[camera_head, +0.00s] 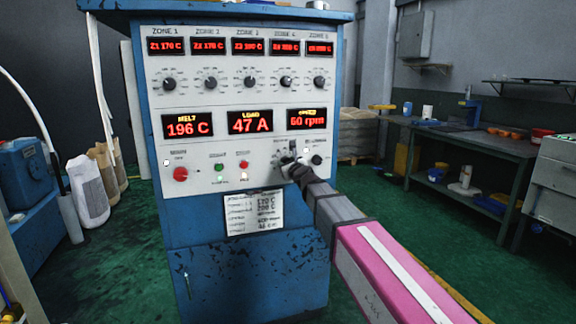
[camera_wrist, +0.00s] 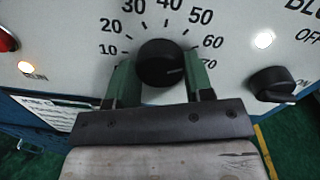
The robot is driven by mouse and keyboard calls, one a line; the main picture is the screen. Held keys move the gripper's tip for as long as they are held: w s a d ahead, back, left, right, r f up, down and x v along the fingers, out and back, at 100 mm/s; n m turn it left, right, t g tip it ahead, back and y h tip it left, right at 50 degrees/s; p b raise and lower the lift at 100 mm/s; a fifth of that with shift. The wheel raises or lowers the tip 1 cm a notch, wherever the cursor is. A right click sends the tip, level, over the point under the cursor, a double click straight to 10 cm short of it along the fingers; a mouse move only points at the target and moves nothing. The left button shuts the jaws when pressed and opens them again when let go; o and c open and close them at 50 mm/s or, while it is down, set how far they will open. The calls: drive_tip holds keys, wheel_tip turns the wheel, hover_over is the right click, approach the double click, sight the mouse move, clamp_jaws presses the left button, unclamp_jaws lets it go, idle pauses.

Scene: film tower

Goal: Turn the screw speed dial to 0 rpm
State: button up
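The screw speed dial (camera_wrist: 161,63) is a round black knob on the pale panel in the wrist view. Numbers from 10 to 70 run around it, and its faint pointer mark is turned right, near the 60 to 70 side. My gripper (camera_wrist: 160,78) has one green finger on each side of the dial, apparently touching its edges. In the head view, my gripper (camera_head: 293,163) is at the lower right of the panel and hides most of the dial. The red speed display (camera_head: 306,119) reads 60 rpm.
The black blower knob (camera_wrist: 276,84) is close to the right of my gripper. A red button (camera_head: 181,174) and several zone knobs (camera_head: 250,82) are on the same blue cabinet (camera_head: 240,265). A workbench (camera_head: 470,145) stands at the right.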

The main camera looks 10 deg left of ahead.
drive_tip(key=shift+n, duration=0.3)
drive_tip(key=shift+s+f+n+t+h, duration=0.1)
drive_tip(key=shift+n+t+h, duration=0.1)
drive_tip(key=shift+n, duration=5.5)
drive_tip(key=shift+w+f+n+t+h, duration=0.1)
drive_tip(key=shift+n+h, duration=0.1)
drive_tip(key=shift+n, duration=5.5)
drive_tip(key=shift+s+f+n+t+h, duration=0.1)
drive_tip(key=shift+n+h, duration=0.1)
drive_tip(key=shift+n, duration=5.5)
drive_tip(key=o, duration=0.9)
